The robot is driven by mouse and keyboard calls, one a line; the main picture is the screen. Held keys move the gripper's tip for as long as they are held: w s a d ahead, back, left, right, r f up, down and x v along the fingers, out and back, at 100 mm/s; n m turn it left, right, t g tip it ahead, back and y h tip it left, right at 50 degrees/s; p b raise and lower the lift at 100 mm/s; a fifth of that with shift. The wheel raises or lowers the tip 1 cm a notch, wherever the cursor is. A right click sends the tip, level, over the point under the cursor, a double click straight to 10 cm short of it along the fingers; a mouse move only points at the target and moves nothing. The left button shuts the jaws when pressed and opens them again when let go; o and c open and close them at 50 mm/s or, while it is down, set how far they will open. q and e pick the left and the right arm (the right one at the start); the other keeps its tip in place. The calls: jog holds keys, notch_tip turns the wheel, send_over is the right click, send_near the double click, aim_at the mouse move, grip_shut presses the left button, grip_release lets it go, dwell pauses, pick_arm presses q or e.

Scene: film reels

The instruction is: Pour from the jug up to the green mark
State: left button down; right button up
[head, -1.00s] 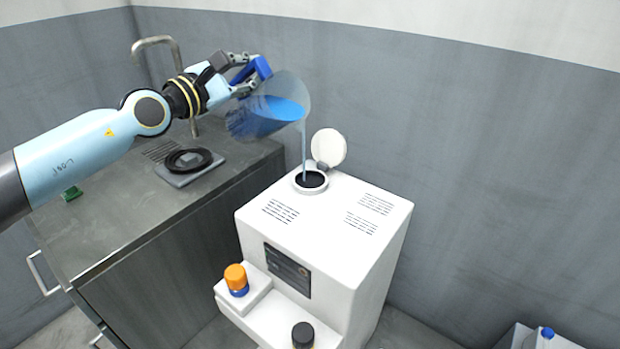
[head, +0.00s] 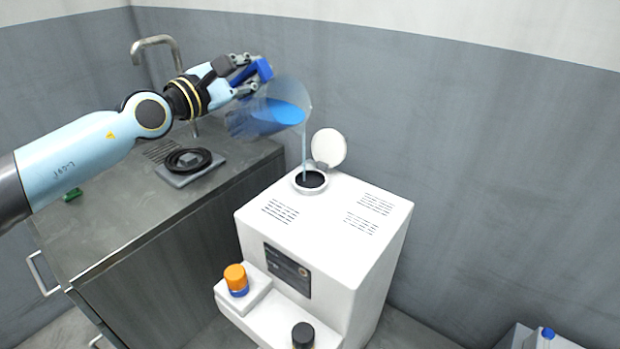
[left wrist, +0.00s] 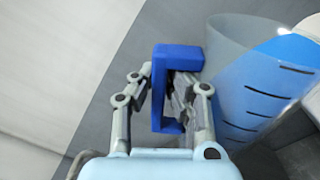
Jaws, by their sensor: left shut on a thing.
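My left gripper (head: 247,76) is shut on the blue handle (head: 262,69) of a clear jug (head: 290,87) with blue liquid (head: 270,115) in it. The jug is tilted to the right above the white machine (head: 325,215). A thin blue stream (head: 304,150) runs from its lip into the machine's round filler opening (head: 310,180). The round white lid (head: 328,147) stands open behind the opening. The left wrist view shows the handle (left wrist: 160,90) between the fingers and dark level lines on the jug (left wrist: 265,92). I see no green mark on the jug. My right gripper is not in view.
A grey counter (head: 100,225) with a tap (head: 158,42) stands at left. A black ring on a grey plate (head: 188,162) and a small green object (head: 72,195) lie on it. An orange-capped bottle (head: 235,278) and a black cap (head: 303,335) are at the machine's front.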

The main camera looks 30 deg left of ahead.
pick_arm(q)
jog(key=shift+s+d+f+m+b, duration=0.1)
jog(key=shift+d+f+m+b, duration=0.05)
jog(key=shift+d+m, duration=0.35)
jog(key=shift+s+d+f+m+b, duration=0.15)
jog(key=shift+d+m, duration=0.2)
jog(key=shift+m, duration=0.25)
dwell(5.3)
jog(key=shift+s+d+f+m, duration=0.1)
jog(key=shift+d+f+m, duration=0.1)
jog(key=shift+d+m, duration=0.25)
dwell(1.2)
